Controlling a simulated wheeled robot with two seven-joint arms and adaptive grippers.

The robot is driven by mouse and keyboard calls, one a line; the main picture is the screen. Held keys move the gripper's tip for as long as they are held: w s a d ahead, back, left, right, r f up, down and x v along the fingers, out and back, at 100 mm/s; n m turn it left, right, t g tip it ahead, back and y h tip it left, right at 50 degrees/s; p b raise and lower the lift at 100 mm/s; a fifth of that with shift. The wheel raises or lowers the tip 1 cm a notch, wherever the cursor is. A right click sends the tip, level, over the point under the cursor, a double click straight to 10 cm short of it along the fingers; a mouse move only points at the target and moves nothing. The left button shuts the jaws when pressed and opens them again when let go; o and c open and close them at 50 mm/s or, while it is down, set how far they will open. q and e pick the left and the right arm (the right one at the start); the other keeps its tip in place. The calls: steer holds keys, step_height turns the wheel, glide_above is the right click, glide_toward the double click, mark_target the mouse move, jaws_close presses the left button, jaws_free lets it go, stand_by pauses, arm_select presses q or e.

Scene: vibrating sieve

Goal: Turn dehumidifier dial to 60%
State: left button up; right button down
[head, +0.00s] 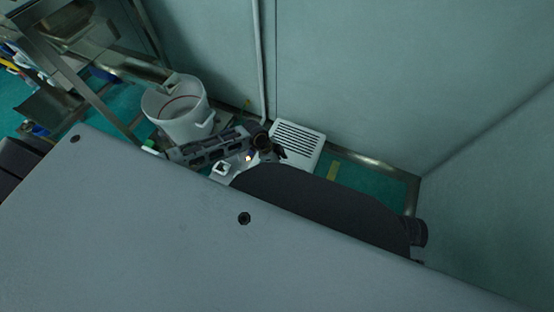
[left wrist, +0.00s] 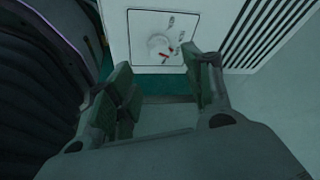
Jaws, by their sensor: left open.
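The dehumidifier (head: 299,137) is a white box with a dark slatted grille, standing on the floor by the wall in the head view. In the left wrist view the dehumidifier (left wrist: 215,22) shows its white panel and grille at the top. Its dial (left wrist: 158,44) is a round white knob on a square plate with small red and dark marks; the setting is too small to read. My left gripper (left wrist: 160,82) is open and empty, with its fingers below and to either side of the dial, apart from it. In the head view my left gripper (head: 270,150) is beside the dehumidifier, partly hidden. My right gripper is not seen.
A white bucket (head: 178,122) stands left of the dehumidifier. A metal frame (head: 95,95) is at the left. A pipe (head: 258,60) runs down the wall behind. Green floor (head: 350,180) shows right of the dehumidifier. My own body covers the lower part of the head view.

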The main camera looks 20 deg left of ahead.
arm_select(q)
steer(key=shift+v, duration=1.45)
